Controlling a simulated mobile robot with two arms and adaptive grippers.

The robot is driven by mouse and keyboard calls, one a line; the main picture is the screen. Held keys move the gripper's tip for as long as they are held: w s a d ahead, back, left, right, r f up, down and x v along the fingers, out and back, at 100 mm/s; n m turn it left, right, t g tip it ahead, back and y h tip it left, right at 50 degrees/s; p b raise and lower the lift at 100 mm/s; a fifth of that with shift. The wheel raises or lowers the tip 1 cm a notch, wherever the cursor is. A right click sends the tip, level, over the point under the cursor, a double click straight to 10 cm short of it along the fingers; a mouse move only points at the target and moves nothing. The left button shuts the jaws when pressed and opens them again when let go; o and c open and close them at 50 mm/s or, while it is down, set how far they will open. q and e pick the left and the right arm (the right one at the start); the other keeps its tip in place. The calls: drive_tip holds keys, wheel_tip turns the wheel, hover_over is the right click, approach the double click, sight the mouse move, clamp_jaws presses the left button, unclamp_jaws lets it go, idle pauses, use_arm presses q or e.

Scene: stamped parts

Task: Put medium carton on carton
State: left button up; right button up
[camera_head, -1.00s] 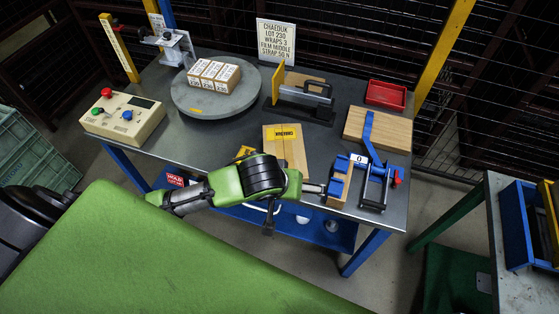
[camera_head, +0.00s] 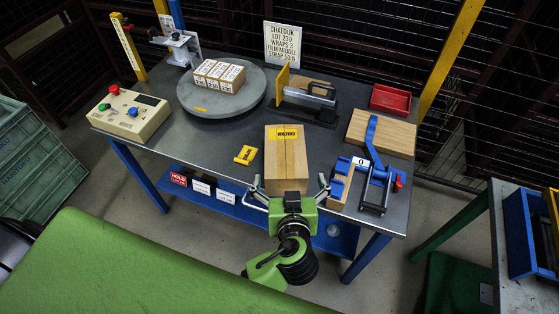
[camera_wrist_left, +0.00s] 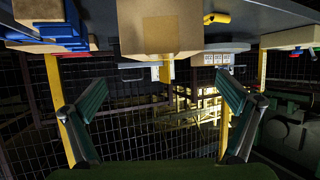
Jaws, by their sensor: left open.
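The medium carton, a tan box (camera_head: 284,172) with a yellow label on top, stands near the table's front edge. It also shows in the left wrist view (camera_wrist_left: 159,32), at the top. My left gripper (camera_head: 287,186) is open and empty at the carton's near end, its fingers spread to either side; in the wrist view they frame the space below the carton (camera_wrist_left: 163,85). I cannot tell whether they touch it. A block of cartons with white labels (camera_head: 219,75) sits on the grey round plate (camera_head: 206,103) at the back left. My right gripper is not in view.
A blue clamp device (camera_head: 374,178) and a brown board or box (camera_head: 396,137) stand right of the carton. Behind it is a black-handled device with a yellow plate (camera_head: 282,86). A red tray (camera_head: 391,98), control box (camera_head: 130,113) and yellow object (camera_head: 245,154) also occupy the table (camera_head: 212,148).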

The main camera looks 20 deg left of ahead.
use_arm(q)
drive_tip(key=shift+w+r, duration=0.15)
drive_tip(key=p, duration=0.2)
approach(286, 149)
drive_tip(key=x, duration=0.2)
drive_tip(key=f+x, duration=0.1)
drive_tip(key=x, duration=0.2)
drive_tip(key=shift+d+r, duration=0.1)
drive_tip(key=shift+d, duration=0.15)
drive_tip(key=shift+w+a, duration=0.1)
drive_tip(key=shift+a, duration=0.1)
drive_tip(key=p+x, duration=0.1)
drive_tip(key=x, duration=0.2)
drive_tip(key=shift+w+a, duration=0.15)
drive_tip(key=shift+a, duration=0.1)
drive_tip(key=shift+w+a+f, duration=0.15)
drive_tip(key=shift+w+f, duration=0.2)
drive_tip(key=shift+w, duration=0.15)
drive_tip(key=shift+s, duration=0.1)
drive_tip(key=c, duration=2)
drive_tip(key=shift+w+r, duration=0.25)
drive_tip(key=shift+c, duration=0.5)
drive_tip(key=shift+r, duration=0.1)
